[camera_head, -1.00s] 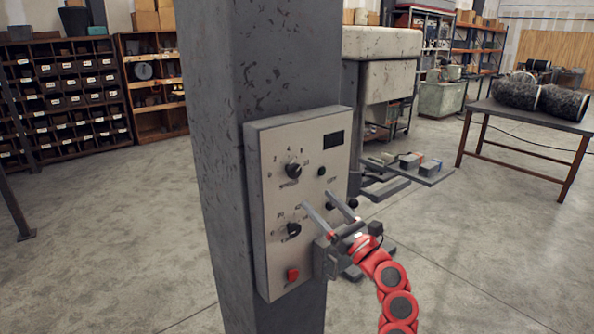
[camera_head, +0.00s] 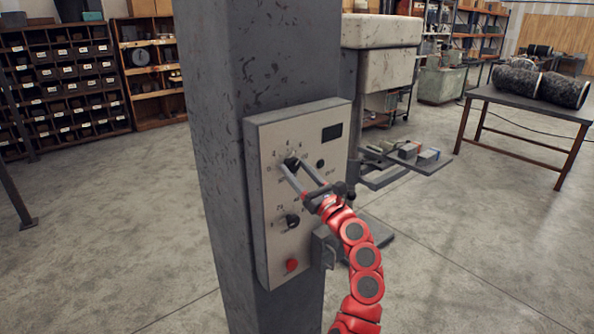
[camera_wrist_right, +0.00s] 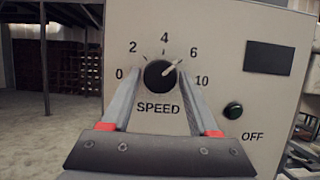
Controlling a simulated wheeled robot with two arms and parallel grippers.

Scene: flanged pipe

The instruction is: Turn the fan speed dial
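The black speed dial (camera_head: 291,161) sits on the upper left of a pale control panel (camera_head: 267,232). In the right wrist view, the dial (camera_wrist_right: 158,74) stands above the word SPEED, on a scale from 0 to 10. Its light pointer is turned up and right, close to the 6. My right gripper (camera_head: 292,165) is open, with its fingertips on either side of the dial. In the right wrist view, my right gripper (camera_wrist_right: 159,72) shows small gaps between fingers and dial; I cannot tell whether either finger touches it. My left gripper is out of view.
The panel is fixed to a grey column (camera_head: 215,150). A dark display (camera_wrist_right: 269,57) and a black OFF button (camera_wrist_right: 233,110) are right of the dial. A second dial (camera_head: 292,221) and a red button (camera_head: 291,265) are below. A grey box (camera_head: 325,246) juts from the panel's lower right.

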